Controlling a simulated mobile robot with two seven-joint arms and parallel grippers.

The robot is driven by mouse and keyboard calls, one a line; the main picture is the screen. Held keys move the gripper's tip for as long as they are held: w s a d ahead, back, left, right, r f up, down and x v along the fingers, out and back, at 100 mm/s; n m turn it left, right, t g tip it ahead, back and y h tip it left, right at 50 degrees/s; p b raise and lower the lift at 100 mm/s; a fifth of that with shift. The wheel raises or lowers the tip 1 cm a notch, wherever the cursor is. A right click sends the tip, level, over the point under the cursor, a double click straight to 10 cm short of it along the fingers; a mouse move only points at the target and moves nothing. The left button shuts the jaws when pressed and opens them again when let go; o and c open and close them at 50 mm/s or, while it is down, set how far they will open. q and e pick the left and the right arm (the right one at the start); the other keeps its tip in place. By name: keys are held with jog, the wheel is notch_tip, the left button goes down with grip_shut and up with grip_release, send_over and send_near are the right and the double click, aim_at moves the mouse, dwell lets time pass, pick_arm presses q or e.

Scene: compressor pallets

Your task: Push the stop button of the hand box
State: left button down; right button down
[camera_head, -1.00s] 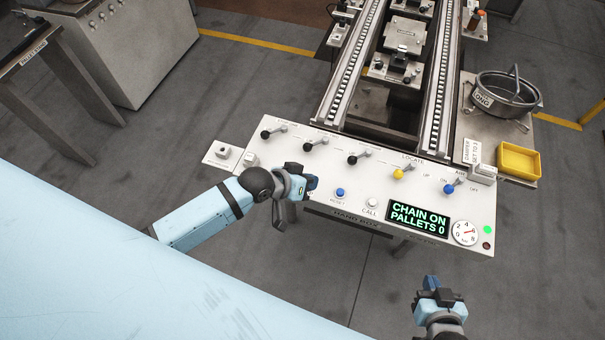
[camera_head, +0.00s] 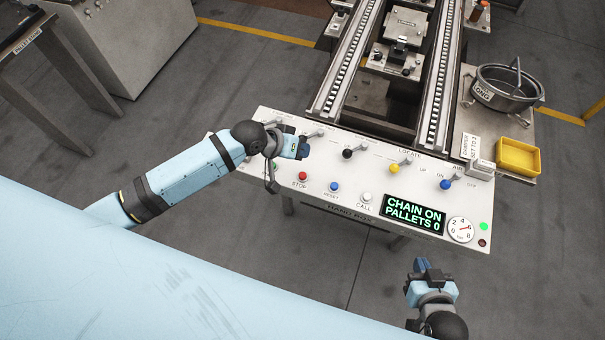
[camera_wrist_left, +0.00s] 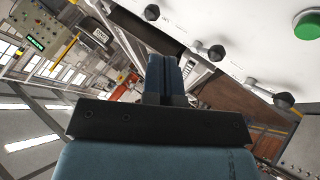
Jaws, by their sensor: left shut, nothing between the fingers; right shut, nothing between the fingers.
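The hand box (camera_head: 324,204) is a white panel with a row of black levers at its back edge. Its red stop button (camera_head: 302,176), labelled STOP, shows at the front left, left of the blue reset button (camera_head: 334,187). My left gripper (camera_head: 304,149) is shut and empty, over the panel's left part behind the stop button and apart from it. In the left wrist view its shut fingers (camera_wrist_left: 165,76) point away from a green button (camera_wrist_left: 307,26) and the levers; the stop button is not visible there. My right gripper (camera_head: 421,267) is shut and empty in front of the panel.
A white call button (camera_head: 366,197) and a display (camera_head: 413,213) reading CHAIN ON, PALLETS 0 lie to the right. The conveyor rails (camera_head: 347,70) run behind the panel. Open floor lies in front.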

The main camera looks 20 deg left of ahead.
pick_arm(q)
jog(key=b, duration=0.7)
send_over(301, 174)
notch_tip(301, 174, down, 6)
jog(key=shift+f, duration=1.1)
jog(key=shift+f, duration=0.15)
dwell(0.5)
jog(key=shift+f, duration=0.25)
